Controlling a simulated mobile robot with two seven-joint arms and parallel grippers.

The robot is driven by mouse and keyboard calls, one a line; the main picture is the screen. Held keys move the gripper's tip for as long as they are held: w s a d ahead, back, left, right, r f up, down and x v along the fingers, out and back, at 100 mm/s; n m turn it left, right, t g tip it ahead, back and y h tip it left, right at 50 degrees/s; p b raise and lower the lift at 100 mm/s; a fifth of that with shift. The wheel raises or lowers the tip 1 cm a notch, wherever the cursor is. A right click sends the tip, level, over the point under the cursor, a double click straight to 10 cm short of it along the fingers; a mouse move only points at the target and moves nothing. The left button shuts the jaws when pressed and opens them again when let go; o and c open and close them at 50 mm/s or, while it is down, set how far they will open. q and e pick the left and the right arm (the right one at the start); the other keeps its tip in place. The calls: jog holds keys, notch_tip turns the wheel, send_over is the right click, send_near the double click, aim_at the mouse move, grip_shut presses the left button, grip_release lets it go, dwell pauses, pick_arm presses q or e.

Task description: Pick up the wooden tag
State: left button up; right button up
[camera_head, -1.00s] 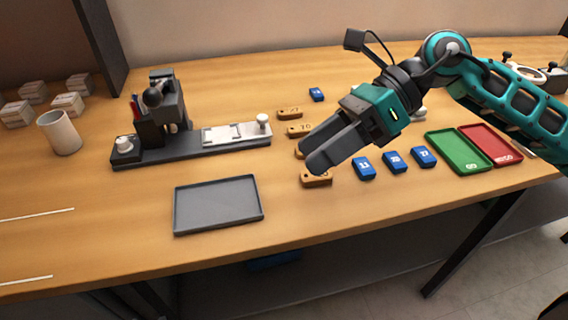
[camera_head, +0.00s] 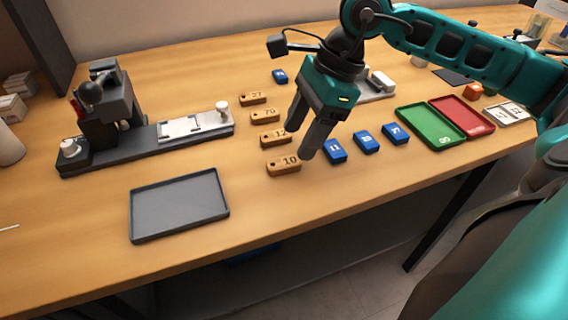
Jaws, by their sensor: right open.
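Several wooden tags with dark numbers lie in a column on the table. The nearest wooden tag, marked 10 (camera_head: 284,167), is at the front. Behind it lie a tag that seems marked 12 (camera_head: 272,139), one marked 70 (camera_head: 264,116) and one marked 27 (camera_head: 252,98). My right gripper (camera_head: 298,142) points down with its fingers apart and empty. In the picture its fingertips are just right of the two nearest tags. I cannot tell its exact height above the table. My left gripper is not in view.
Blue tags (camera_head: 366,141) lie right of the gripper, and another blue tag (camera_head: 280,76) lies behind. A grey tray (camera_head: 180,205) is at front left, with the marker machine (camera_head: 110,115) behind it. Green (camera_head: 430,127) and red (camera_head: 462,117) trays are at right.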

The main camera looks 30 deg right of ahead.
aim_at(286, 161)
jog(key=x, duration=0.5)
jog(key=shift+w+a, duration=0.1)
jog(key=shift+c, duration=0.2)
jog(key=c, duration=1.1)
